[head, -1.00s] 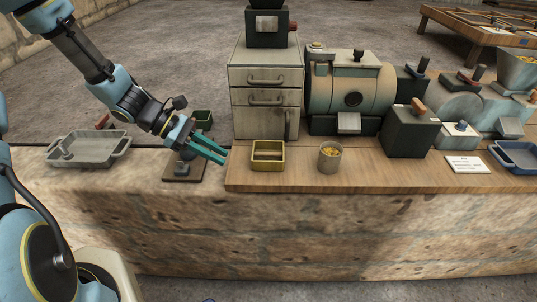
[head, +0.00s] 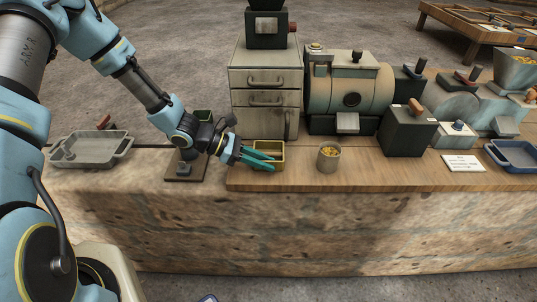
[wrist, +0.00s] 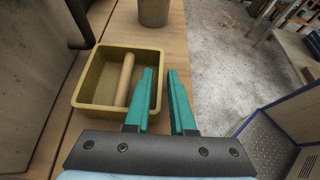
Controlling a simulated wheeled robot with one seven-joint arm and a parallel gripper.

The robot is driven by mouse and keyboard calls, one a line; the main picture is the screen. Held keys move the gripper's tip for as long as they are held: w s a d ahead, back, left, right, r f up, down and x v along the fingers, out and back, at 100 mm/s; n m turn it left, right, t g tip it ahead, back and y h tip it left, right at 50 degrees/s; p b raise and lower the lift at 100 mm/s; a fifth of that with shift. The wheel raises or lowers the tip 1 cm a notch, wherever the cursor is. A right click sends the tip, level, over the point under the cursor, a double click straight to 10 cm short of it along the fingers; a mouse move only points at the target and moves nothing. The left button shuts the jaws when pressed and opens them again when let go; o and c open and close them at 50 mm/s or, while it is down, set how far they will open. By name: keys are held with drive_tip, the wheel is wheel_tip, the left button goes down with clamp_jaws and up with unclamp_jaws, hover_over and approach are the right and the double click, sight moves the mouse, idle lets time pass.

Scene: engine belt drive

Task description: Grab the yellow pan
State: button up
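The yellow pan (head: 277,147) is a small square open pan on the wooden bench top, in front of the drawer cabinet. In the wrist view the yellow pan (wrist: 88,88) has a pale wooden rod (wrist: 125,78) lying tilted in it. My gripper (head: 272,160) is at the pan's left front in the head view and covers part of it.
A round tin (head: 329,156) with yellow bits stands right of the pan. The drawer cabinet (head: 264,92) rises close behind it. A grey tray (head: 90,149) lies at the left, and a dark green box (head: 409,132) stands to the right. The bench front is clear.

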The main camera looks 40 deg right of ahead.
drive_tip(key=shift+s+d+f, duration=0.3)
drive_tip(key=shift+d, duration=0.1)
clamp_jaws()
idle(1.2)
